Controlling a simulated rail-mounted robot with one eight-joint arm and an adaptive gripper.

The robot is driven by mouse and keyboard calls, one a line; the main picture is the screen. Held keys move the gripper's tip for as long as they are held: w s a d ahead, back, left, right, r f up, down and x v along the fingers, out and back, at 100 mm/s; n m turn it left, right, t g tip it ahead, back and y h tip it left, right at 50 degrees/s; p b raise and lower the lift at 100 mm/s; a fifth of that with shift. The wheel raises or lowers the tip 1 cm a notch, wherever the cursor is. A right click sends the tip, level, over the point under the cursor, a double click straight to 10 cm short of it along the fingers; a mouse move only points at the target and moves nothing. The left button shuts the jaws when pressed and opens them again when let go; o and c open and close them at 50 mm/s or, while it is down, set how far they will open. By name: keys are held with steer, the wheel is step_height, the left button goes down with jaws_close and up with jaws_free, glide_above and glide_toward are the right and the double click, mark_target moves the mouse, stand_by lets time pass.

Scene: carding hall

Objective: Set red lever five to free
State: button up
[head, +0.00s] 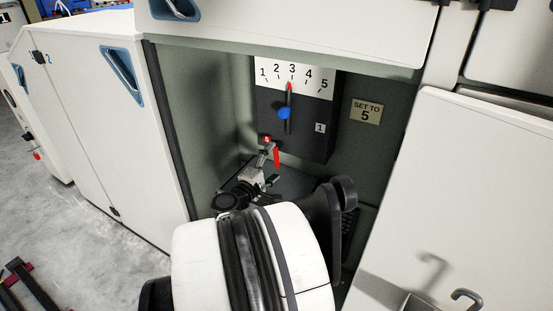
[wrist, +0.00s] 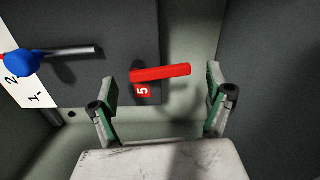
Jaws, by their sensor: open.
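The red lever (wrist: 160,73) is a short red bar, lying nearly level in the wrist view, with a red label "5" (wrist: 142,90) beside it. In the head view the red lever (head: 276,157) shows as a small red bar in the recess, with the red label (head: 267,139) near its upper end. My gripper (wrist: 160,84) is open, with one finger on each side of the lever and visible gaps to both; whether the lever lies at fingertip depth I cannot tell. In the head view my gripper (head: 250,182) is partly hidden by my arm.
A dark box (head: 318,110) with a blue-knobbed lever (head: 284,113) stands above; its red pointer is at 3 on a white scale (head: 292,74). A plate reading "SET TO 5" (head: 366,112) is on the back wall. White panels (head: 105,130) flank the recess.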

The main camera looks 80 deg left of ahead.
steer(key=v, duration=0.9)
